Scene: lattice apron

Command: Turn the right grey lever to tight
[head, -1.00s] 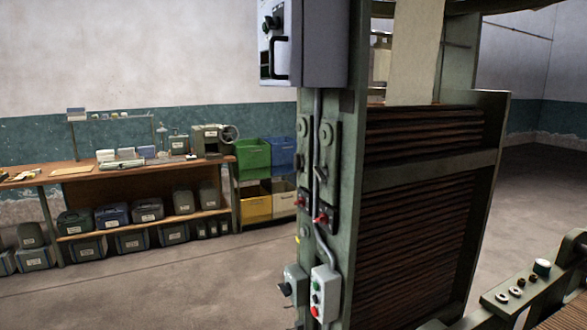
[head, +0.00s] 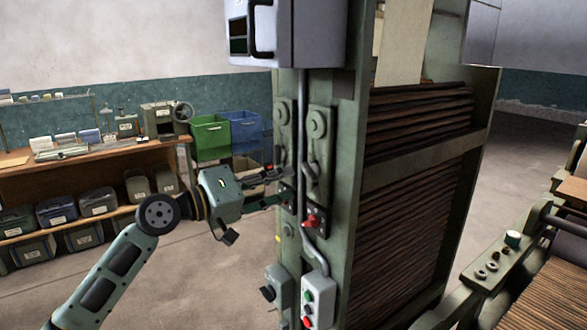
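The right grey lever (head: 311,171) sits low on the right-hand plate (head: 319,143) of the green machine column, below a round disc, and its short arm slants. A matching left plate (head: 283,118) is beside it across a grey conduit; its lower part is partly hidden by my gripper. My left gripper (head: 282,187) comes in from the left at lever height. Its two fingers are spread, one above the other, nothing seen between them. It is left of the right lever and appears apart from it. The tight marking cannot be read. My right gripper is not in view.
A red knob (head: 312,221) is just below the right lever. A grey conduit (head: 301,130) runs down the column. A button box (head: 316,298) is lower down, and a grey cabinet (head: 300,35) overhangs above. A workbench (head: 100,152) and coloured bins (head: 210,137) stand behind.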

